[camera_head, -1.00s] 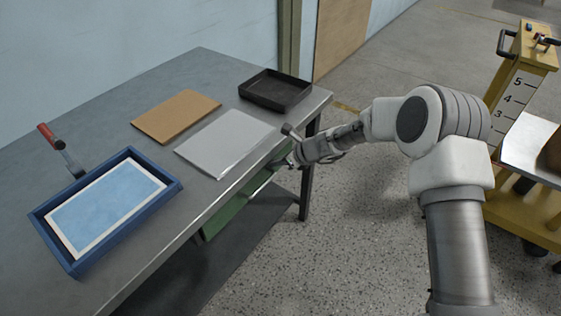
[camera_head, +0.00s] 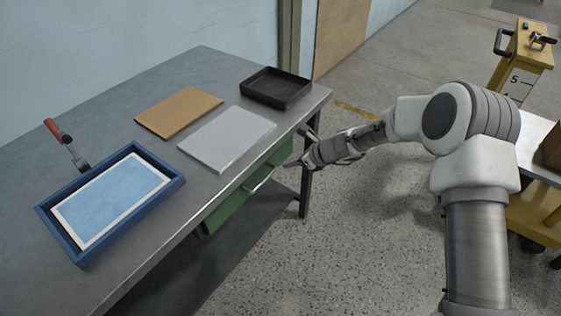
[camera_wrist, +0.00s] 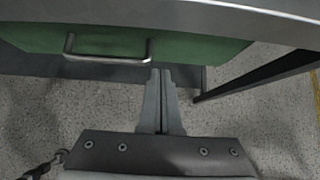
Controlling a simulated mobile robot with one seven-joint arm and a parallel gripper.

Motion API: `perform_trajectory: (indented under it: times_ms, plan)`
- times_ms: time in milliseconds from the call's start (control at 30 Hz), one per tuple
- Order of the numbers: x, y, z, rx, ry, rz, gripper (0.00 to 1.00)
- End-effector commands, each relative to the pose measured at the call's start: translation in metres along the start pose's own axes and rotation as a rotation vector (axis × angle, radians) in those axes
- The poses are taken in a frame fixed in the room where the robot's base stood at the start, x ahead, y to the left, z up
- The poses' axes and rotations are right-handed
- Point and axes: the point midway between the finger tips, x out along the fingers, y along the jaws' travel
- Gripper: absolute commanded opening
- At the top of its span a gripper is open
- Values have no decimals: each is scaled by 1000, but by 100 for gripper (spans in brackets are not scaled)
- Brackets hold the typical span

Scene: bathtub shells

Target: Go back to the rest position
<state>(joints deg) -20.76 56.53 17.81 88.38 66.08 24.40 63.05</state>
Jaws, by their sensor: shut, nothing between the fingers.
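My gripper (camera_head: 294,163) is in front of the workbench's right end, below the level of its top. It is shut and empty. In the wrist view its two fingers (camera_wrist: 162,75) lie side by side, pointing toward the green drawer front (camera_wrist: 190,48). The drawer's metal handle (camera_wrist: 108,57) is left of the fingertips there, and I see no contact with it. In the head view the green drawer (camera_head: 235,205) sits under the bench top; whether it is fully closed I cannot tell.
The workbench (camera_head: 215,75) holds a blue tray (camera_head: 170,187) with a light-blue sheet, a red-handled tool (camera_head: 66,143), a brown board (camera_head: 178,113), a grey-white sheet (camera_head: 228,138) and a black tray (camera_head: 276,87). A yellow cart (camera_head: 522,60) stands at right. The speckled floor between is open.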

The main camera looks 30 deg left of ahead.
Motion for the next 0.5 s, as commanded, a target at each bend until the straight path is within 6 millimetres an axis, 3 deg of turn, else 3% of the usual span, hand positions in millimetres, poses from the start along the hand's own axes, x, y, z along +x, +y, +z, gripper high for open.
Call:
perform_trajectory:
  times_ms: [33, 200, 500]
  plan:
    - [-19, -2, 4, -1, -2, -7, 0]
    - [-56, -2, 4, -1, -1, -6, 0]
    - [-87, -2, 1, -2, 0, -5, 0]
